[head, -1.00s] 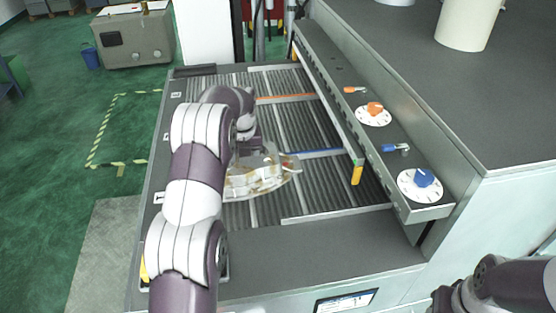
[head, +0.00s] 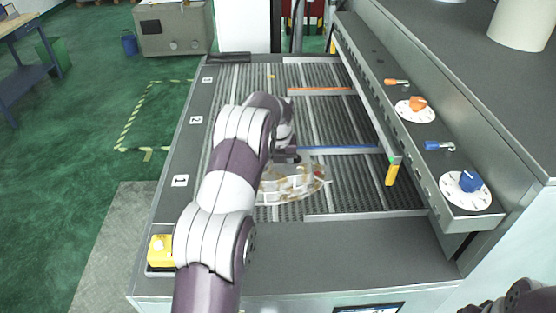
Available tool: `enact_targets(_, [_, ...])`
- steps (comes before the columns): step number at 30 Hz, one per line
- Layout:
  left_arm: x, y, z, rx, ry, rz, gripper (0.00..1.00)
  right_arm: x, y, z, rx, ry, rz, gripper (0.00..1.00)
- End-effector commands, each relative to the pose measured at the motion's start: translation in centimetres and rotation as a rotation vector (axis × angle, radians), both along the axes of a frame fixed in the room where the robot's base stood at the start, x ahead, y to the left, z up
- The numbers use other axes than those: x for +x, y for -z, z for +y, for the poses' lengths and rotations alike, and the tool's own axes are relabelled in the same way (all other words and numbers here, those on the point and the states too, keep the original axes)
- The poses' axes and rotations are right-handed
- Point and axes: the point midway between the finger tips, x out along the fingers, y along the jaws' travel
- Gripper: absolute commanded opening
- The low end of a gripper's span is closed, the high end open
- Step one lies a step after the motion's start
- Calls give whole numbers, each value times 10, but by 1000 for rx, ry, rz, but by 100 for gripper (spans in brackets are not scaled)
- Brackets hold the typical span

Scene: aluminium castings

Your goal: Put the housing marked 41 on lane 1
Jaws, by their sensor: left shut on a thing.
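The housing (head: 292,184) is a pale silver casting with brownish patches; I cannot read a mark on it. It is at lane 1 (head: 350,180), the nearest ribbed lane beside the label 1. My left gripper (head: 287,158) is shut on its far left part, and my arm hides some of that side. I cannot tell whether the housing touches the lane or hangs just above it. My right arm shows only at the bottom right corner; its gripper is out of view.
A blue divider (head: 340,149) and an orange divider (head: 320,91) mark the lanes behind. On the right a raised rail carries dials and levers, with a yellow end piece (head: 392,175) near lane 1. A yellow button box (head: 160,250) stands front left.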

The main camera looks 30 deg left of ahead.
Motion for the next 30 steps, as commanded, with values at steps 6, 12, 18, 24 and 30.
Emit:
enact_targets(6, [1, -3, 1, 2, 0, -6, 0, 0, 0, 0, 0, 0, 0, 45])
enact_targets(12, [0, 1, 0, 0, 0, 0, 81, 0, 0, 0, 0, 0, 0, 45])
enact_targets(18, [0, 1, 0, 0, 0, 0, 81, 0, 0, 0, 0, 0, 0, 45])
enact_targets(24, [-2, -30, -2, 1, 0, -4, 81, 0, -1, 0, 0, 0, 0, 45])
enact_targets(30, [-8, -94, -6, 0, 0, 0, 81, 0, -52, 0, 0, 0, -1, 45])
